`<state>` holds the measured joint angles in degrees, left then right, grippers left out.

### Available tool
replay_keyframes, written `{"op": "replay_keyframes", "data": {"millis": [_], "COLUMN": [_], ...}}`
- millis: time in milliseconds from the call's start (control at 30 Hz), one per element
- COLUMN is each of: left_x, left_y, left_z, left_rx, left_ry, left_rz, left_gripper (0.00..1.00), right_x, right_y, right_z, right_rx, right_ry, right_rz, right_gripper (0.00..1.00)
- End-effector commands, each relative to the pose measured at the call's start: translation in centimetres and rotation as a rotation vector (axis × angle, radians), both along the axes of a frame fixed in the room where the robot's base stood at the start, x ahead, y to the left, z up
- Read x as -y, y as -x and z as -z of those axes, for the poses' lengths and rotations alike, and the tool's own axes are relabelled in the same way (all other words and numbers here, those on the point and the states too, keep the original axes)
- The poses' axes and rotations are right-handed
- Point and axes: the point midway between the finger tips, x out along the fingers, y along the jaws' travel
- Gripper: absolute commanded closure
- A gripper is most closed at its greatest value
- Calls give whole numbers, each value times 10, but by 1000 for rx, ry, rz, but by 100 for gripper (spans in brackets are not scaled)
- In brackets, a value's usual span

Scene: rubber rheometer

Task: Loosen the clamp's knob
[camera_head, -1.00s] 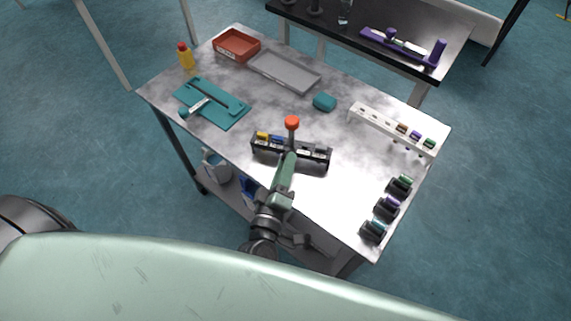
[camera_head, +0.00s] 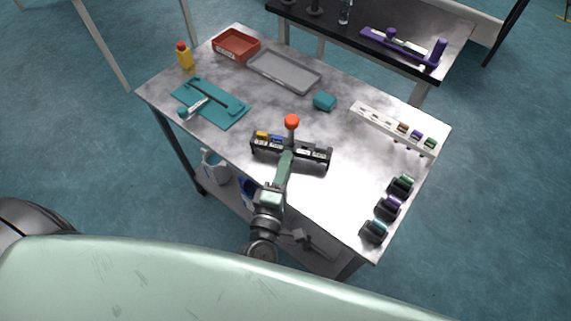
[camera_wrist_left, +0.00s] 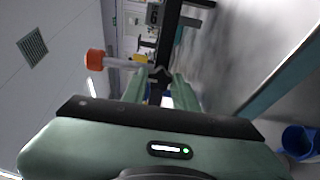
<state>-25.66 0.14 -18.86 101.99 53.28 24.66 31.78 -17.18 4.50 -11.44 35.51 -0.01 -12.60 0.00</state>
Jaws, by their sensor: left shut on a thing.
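An orange-red knob (camera_head: 291,122) stands upright on a thin stem at the long black rack (camera_head: 313,161) near the table's front edge. My left gripper (camera_head: 289,154) reaches in from the front, with its fingertips at the middle of the rack, just below the knob. In the left wrist view, the knob (camera_wrist_left: 95,60) sits at the left end of a pale stem, which runs to between the green fingertips (camera_wrist_left: 160,78). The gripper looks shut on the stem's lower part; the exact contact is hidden. My right gripper is not in view.
A teal board (camera_head: 225,113) with a lever lies left on the table. A red tray (camera_head: 237,57), grey tray (camera_head: 284,83), yellow bottle (camera_head: 185,59), teal block (camera_head: 325,101) and white rack (camera_head: 372,119) stand behind. Dark holders (camera_head: 388,208) line the right edge.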

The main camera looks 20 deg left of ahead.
Motion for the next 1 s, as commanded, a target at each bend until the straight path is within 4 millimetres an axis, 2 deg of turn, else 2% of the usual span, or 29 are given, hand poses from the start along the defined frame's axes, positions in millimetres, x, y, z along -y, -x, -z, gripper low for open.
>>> {"op": "replay_keyframes", "data": {"millis": [267,300,367,400,767,1000], "left_x": [0,0,0,0,0,2], "left_y": [0,0,0,0,5,44], "left_z": [0,0,0,0,1,4], "left_rx": [-1,-1,-1,-1,-2,-5], "left_ry": [3,3,3,3,1,1], "left_rz": [0,0,0,0,1,2], "left_gripper": [100,69,52,49,49,49], "right_x": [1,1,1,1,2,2], "right_y": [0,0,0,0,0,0], "right_z": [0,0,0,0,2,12], "right_rx": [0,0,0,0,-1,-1], "right_ry": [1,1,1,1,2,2], "right_rz": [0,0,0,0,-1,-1], "right_gripper": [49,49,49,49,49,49]}}
